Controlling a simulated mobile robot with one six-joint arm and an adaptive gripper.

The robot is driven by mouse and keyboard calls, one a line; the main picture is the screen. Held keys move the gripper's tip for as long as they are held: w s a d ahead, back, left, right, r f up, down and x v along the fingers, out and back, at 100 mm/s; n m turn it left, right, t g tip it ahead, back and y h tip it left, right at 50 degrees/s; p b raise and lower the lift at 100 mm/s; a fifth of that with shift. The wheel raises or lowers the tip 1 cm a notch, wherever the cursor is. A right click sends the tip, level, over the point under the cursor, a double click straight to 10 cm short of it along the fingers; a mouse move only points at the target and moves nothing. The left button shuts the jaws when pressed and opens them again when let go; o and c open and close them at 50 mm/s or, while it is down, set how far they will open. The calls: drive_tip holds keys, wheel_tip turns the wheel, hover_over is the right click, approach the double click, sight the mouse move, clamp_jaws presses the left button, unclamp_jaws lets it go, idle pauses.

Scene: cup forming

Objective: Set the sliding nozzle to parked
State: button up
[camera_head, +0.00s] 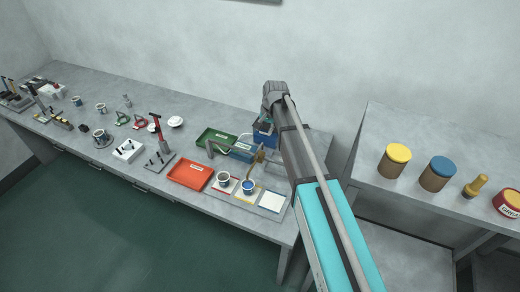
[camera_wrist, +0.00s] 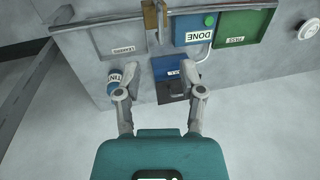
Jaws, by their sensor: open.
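A brass-coloured part, which looks like the sliding nozzle (camera_head: 257,159), sits on a grey bar over the bench, near the blue tray. In the wrist view, a brass part (camera_wrist: 150,18) shows at the top edge, on a long grey bar (camera_wrist: 90,22); its top is cut off. I cannot read any parked mark. My gripper (camera_wrist: 157,76) is open, its two fingers wide apart with nothing held. The brass part lies beyond the fingertips, apart from them.
A blue labelled box (camera_wrist: 168,67) lies just beyond and between my fingers. A small labelled cup (camera_wrist: 114,78) is close to the left finger. Blue (camera_wrist: 190,24) and green (camera_wrist: 232,27) trays are beyond.

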sight(259, 148)
drive_tip(key=shift+w+a+f+b, duration=0.1)
drive_tip(key=shift+a+f+b, duration=0.2)
drive_tip(key=shift+f+b, duration=1.35)
drive_tip(key=shift+w+a+f+b, duration=0.1)
drive_tip(key=shift+a+f+b, duration=0.25)
drive_tip(key=shift+f+b, duration=1.25)
drive_tip(key=shift+w+a+f+b, duration=0.1)
drive_tip(key=shift+a+f+b, duration=0.2)
drive_tip(key=shift+f+b, duration=1.35)
drive_tip(key=shift+f, duration=0.15)
drive_tip(key=shift+c, duration=0.2)
clamp_jaws()
drive_tip(key=shift+d, duration=0.1)
